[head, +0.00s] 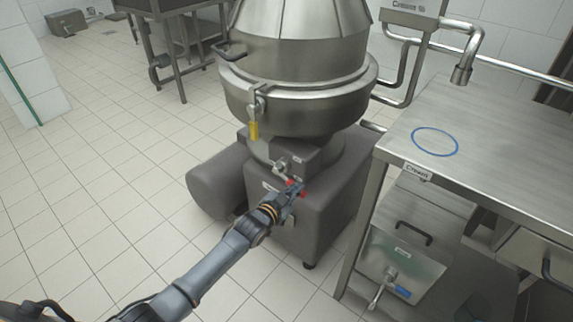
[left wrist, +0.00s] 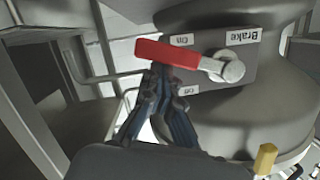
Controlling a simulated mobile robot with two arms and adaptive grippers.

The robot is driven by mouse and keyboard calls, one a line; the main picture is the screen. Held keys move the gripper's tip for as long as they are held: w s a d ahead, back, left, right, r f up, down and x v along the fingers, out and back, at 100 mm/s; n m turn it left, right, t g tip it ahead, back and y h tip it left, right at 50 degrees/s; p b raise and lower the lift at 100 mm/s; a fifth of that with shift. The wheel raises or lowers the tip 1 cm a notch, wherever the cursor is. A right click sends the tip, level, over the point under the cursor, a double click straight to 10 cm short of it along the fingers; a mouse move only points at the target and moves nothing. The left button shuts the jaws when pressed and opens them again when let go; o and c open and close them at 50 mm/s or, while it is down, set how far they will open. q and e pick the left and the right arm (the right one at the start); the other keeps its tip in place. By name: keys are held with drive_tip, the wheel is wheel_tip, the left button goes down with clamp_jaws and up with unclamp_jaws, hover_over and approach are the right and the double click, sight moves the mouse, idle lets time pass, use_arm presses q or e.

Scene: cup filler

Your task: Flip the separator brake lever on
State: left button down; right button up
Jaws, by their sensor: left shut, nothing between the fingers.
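The separator (head: 297,95) is a large steel machine on a grey base. Its brake lever has a red handle (left wrist: 165,53) and a round metal pivot (left wrist: 226,68), beside an upside-down "Brake" label (left wrist: 243,36) in the left wrist view. Two small labels (left wrist: 181,39) (left wrist: 187,90) sit on either side of the handle; I cannot read them surely. The red handle also shows in the head view (head: 291,182), partly hidden by my gripper. My left gripper (head: 295,192) is shut and empty, its fingertips at the handle; I cannot tell whether they touch it. My right gripper is out of view.
A steel table (head: 500,138) with a blue ring (head: 435,142) and a "Cream" label stands at the right. A steel container (head: 405,255) with a tap is below it. A yellow handle (head: 253,130) hangs on the separator's side. The tiled floor at the left is mostly clear.

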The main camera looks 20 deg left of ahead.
use_arm(q)
drive_tip(key=shift+a+f, duration=0.15)
drive_tip(key=shift+f, duration=0.65)
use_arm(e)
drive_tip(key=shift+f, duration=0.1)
use_arm(q)
drive_tip(key=s+r+p, duration=0.6)
drive_tip(key=s, duration=0.4)
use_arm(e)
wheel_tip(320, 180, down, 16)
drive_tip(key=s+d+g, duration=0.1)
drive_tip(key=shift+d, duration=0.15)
use_arm(q)
drive_tip(key=shift+a+f, duration=0.1)
